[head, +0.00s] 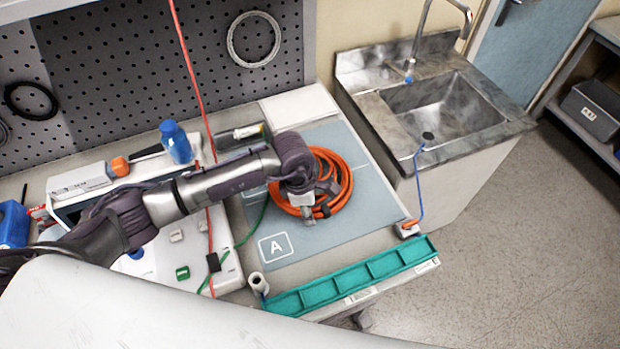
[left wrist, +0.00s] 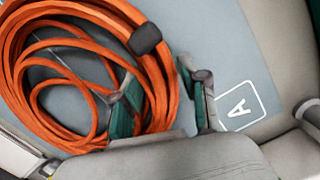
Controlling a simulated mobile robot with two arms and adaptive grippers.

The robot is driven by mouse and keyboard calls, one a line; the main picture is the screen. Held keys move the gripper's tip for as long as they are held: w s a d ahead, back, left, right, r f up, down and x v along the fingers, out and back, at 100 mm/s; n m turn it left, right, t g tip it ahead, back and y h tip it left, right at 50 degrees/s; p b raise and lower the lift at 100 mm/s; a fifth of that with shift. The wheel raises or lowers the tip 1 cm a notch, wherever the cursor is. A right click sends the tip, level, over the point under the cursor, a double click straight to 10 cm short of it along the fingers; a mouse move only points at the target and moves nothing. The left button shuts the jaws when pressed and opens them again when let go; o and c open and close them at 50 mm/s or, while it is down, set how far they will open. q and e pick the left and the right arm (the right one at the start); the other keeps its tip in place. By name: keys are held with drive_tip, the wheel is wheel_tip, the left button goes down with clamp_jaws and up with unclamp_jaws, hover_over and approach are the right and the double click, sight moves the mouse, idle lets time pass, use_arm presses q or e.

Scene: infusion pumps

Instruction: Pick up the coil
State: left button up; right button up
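The orange coil (head: 343,182) lies on a grey-blue mat (head: 335,240) on the bench. In the left wrist view the coil (left wrist: 75,22) fills the upper left, with a black band (left wrist: 146,40) around its strands. My left gripper (head: 308,212) is over the near part of the coil and hides some of it. In the left wrist view the gripper's two fingers (left wrist: 158,82) are apart, with the coil's right-hand strands between them. One finger is over the coil's inside, the other beside its outer edge. Whether they touch the coil is unclear. My right gripper is not in view.
A teal divided tray (head: 350,283) runs along the bench's front edge. A blue bottle (head: 176,142) stands behind my left arm. A red cord (head: 190,75) hangs down behind the arm. A metal sink (head: 435,105) is at the right. The mat around the "A" label (head: 275,247) is clear.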

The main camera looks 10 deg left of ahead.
use_arm(q)
clamp_jaws()
drive_tip(key=shift+r, duration=0.1)
drive_tip(key=shift+w+r+b, duration=0.1)
drive_tip(key=shift+r+b, duration=0.4)
drive_tip(key=shift+r, duration=0.2)
drive_tip(key=r, duration=0.1)
drive_tip(key=r+b, duration=0.1)
drive_tip(key=shift+d+r, duration=0.3)
drive_tip(key=shift+r, duration=0.05)
drive_tip(key=s+d+r+b, duration=0.4)
drive_tip(key=s+d+r, duration=0.1)
drive_tip(key=d, duration=0.4)
drive_tip(key=shift+s+d+r, duration=0.25)
drive_tip(key=shift+d+r, duration=0.1)
drive_tip(key=shift+r, duration=0.55)
